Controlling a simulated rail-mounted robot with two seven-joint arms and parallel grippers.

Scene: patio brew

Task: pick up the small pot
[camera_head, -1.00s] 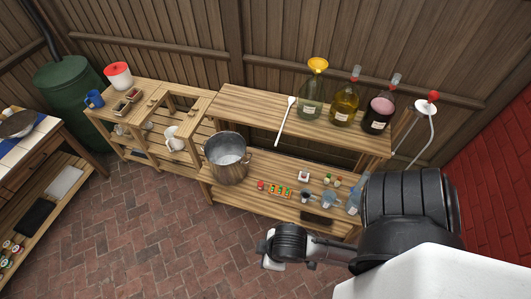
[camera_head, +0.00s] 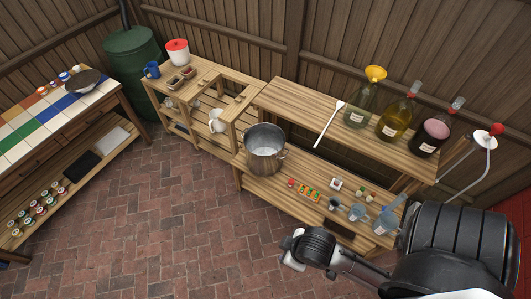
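A steel pot (camera_head: 266,155) with side handles stands open-topped on the lower board of the wooden bench, in the middle of the view. A white vessel with a red top (camera_head: 177,53) stands on the left wooden shelf unit. A dark round pan (camera_head: 83,83) sits on the tiled table at the left. I cannot tell for sure which of these is the small pot. My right arm comes in from the lower right, and its end (camera_head: 296,250) is in front of the bench, apart from the steel pot; its fingers are not clear. My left gripper is out of view.
Glass bottles (camera_head: 394,119), one with a yellow funnel, and a white spoon (camera_head: 329,123) are on the bench's upper board. Small cups (camera_head: 357,212) stand on the lower board. A white jug (camera_head: 216,121) is on the left unit. The brick floor (camera_head: 150,220) is clear.

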